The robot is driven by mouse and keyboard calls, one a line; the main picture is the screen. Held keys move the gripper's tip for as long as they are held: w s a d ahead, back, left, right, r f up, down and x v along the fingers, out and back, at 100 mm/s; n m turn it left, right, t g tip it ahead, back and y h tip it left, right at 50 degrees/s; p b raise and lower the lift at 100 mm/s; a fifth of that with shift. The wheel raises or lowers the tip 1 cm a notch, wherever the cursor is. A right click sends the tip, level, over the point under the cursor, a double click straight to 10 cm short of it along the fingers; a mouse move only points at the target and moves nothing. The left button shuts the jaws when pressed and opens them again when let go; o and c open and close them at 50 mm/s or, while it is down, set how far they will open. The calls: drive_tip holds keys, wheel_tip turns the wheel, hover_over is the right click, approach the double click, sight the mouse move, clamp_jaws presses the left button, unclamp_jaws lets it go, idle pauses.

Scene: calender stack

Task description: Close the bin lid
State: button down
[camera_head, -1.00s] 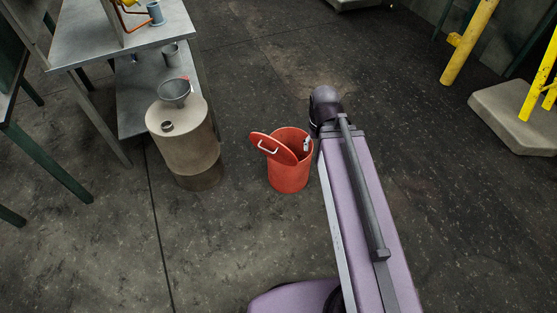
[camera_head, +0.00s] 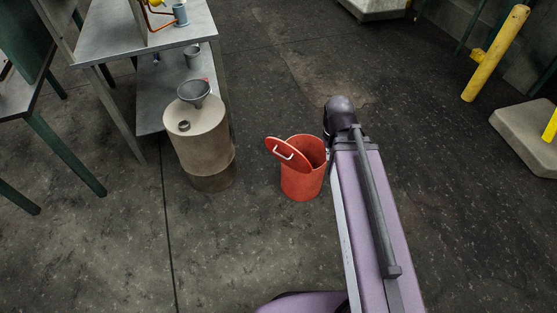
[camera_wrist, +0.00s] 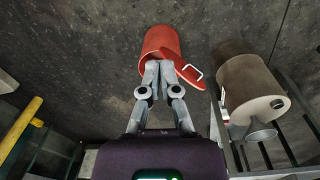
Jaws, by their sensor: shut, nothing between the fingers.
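The red bin (camera_head: 302,184) stands upright on the dark floor in the head view. Its round red lid (camera_head: 294,161) with a pale handle sits tilted at the left of the rim, leaving part of the dark opening uncovered. The wrist view shows the bin (camera_wrist: 158,40) beyond my fingers and the lid (camera_wrist: 184,70) with its handle just right of the fingertips. My gripper (camera_wrist: 158,66) is shut and empty, its tips overlapping the bin mouth in that picture. I cannot tell whether they touch the lid. In the head view my arm hides the gripper.
A beige drum (camera_head: 203,150) with a grey funnel (camera_head: 194,92) on top stands left of the bin. A grey metal table (camera_head: 100,35) with a lower shelf is behind it. A yellow post (camera_head: 495,55) stands at the far right. The floor in front of the bin is clear.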

drive_tip(key=w+a+f+n+t+h+b, duration=0.2)
drive_tip(key=w+a+f+n+b, duration=0.5)
drive_tip(key=a+f+n+b, duration=0.4)
drive_tip(key=w+a+f+n+t+h+b, duration=0.3)
drive_tip(key=w+a+f+n+t+b, duration=0.2)
drive_tip(key=w+a+f+n+b, duration=0.3)
drive_tip(key=a+f+n+b, duration=0.4)
drive_tip(key=f+n+b, duration=0.4)
drive_tip(key=b, duration=0.5)
drive_tip(key=shift+a+n+t, duration=0.15)
drive_tip(key=shift+n+t, duration=0.15)
drive_tip(key=shift+n, duration=0.1)
drive_tip(key=shift+w, duration=0.15)
drive_tip(key=w+d+r+b+x, duration=0.1)
drive_tip(key=b+x, duration=0.5)
drive_tip(key=x, duration=0.6)
drive_tip(key=shift+w+d+r+b, duration=0.3)
drive_tip(key=shift+w+r, duration=0.05)
drive_tip(key=shift+w, duration=0.1)
